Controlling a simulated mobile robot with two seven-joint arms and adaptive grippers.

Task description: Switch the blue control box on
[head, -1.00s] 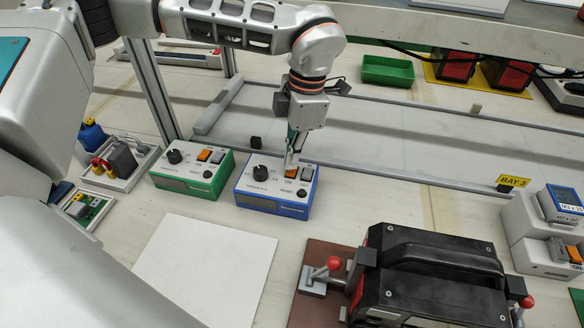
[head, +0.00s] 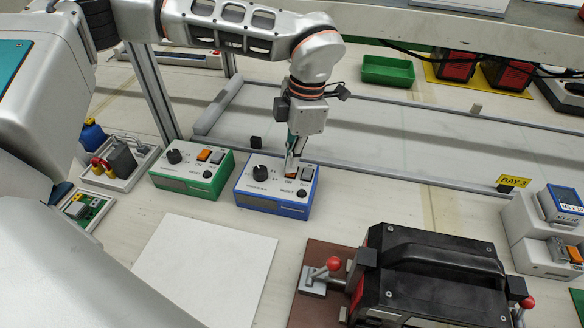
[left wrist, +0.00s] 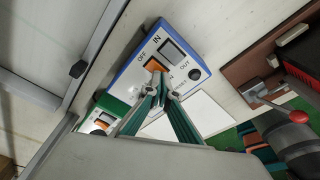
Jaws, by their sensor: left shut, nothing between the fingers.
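The blue control box (head: 274,192) stands on the bench in the head view, with a black knob, an orange switch (head: 291,171), a grey switch and a small black reset knob on its white top. It also shows in the left wrist view (left wrist: 181,64). My left gripper (head: 290,172) points down from above, shut and empty, with its fingertips at the orange switch. In the left wrist view the closed fingertips (left wrist: 160,80) overlap the lower edge of the orange switch (left wrist: 154,66). Whether they touch it I cannot tell for sure. My right gripper is not in view.
A similar green control box (head: 192,173) stands just left of the blue one. A black case with red-knobbed clamps (head: 432,273) stands at front right. A white sheet (head: 206,267) lies in front. A metal rail (head: 400,178) runs behind the boxes.

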